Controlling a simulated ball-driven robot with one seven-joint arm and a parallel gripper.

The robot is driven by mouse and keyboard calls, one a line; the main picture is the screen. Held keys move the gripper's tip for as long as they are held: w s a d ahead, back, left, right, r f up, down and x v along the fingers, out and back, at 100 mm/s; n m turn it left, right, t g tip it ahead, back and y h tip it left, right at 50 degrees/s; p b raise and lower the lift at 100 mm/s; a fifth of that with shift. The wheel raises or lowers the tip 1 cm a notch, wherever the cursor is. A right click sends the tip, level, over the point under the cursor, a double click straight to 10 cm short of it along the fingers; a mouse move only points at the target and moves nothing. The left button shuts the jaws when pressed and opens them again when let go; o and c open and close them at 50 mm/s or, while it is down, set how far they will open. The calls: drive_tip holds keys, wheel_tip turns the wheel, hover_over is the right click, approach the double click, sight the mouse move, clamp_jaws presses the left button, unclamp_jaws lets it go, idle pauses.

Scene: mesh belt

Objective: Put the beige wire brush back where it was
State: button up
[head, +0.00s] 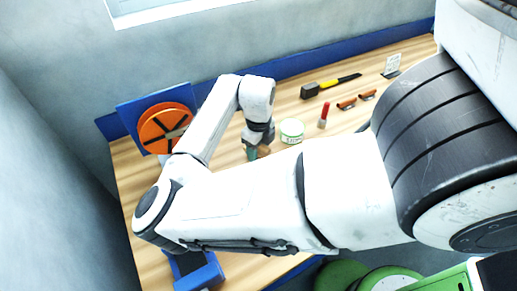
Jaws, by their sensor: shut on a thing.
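My gripper (257,147) points down over the wooden bench, left of the white tub. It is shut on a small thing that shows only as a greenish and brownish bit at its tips. I cannot tell from this view whether this is the beige wire brush. My own arm hides much of the front of the bench.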

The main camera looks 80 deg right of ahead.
drive_tip(key=shift+f, duration=0.3)
drive_tip(key=shift+f, duration=0.2)
drive_tip(key=o, duration=1)
wheel_tip(320, 180, up, 12)
drive_tip(key=shift+r+b, duration=0.2)
drive_tip(key=shift+b, duration=0.5)
